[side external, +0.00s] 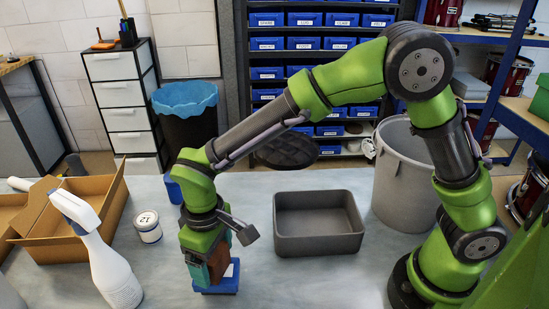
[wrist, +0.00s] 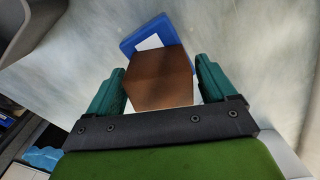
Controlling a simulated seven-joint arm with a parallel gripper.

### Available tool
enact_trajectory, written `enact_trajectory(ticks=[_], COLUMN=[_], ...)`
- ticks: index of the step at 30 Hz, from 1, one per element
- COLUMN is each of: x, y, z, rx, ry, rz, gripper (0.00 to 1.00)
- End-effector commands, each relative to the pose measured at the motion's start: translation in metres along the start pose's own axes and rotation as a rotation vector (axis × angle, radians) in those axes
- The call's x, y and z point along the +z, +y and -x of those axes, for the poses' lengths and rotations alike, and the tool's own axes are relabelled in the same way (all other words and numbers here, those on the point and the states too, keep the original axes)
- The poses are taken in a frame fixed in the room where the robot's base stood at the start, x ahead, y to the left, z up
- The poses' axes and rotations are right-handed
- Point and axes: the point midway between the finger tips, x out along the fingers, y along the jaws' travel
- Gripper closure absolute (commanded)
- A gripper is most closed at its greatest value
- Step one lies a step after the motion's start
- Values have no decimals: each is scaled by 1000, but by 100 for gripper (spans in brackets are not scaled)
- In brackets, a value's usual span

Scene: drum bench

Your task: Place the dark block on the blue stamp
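The dark brown block (wrist: 160,78) sits between the two teal fingers of my gripper (wrist: 158,85). A narrow light gap shows between the block and the right finger; the block is very close to the left finger. The fingers look open just around it. The blue stamp (wrist: 132,40) with a white patch lies beyond the block, partly hidden by it. In the side view my gripper (side external: 208,272) points down over the blue stamp (side external: 217,287), and the block (side external: 217,263) shows beside the fingers, above the stamp. Whether the block touches the stamp is hidden.
A grey bin (side external: 318,245) stands to the right on the bench. A white jar (side external: 148,228), a white spray bottle (side external: 105,255) and an open cardboard box (side external: 85,240) stand to the left. A grey bucket (side external: 402,190) stands at the back right.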

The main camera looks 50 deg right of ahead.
Motion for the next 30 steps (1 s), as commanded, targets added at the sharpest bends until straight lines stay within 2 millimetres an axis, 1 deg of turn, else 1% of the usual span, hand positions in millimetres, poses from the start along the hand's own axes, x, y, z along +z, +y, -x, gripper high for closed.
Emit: enact_trajectory(ticks=[10,14,17,24,27,30], x=[0,-1,-1,-1,-1,0], y=[0,0,0,0,0,0], z=[2,12,30,83,101,113], rx=[0,-1,-2,-1,-1,-1], ry=[1,3,6,5,5,2], rz=[0,1,0,0,0,-1], gripper=[7,7,7,7,7,7])
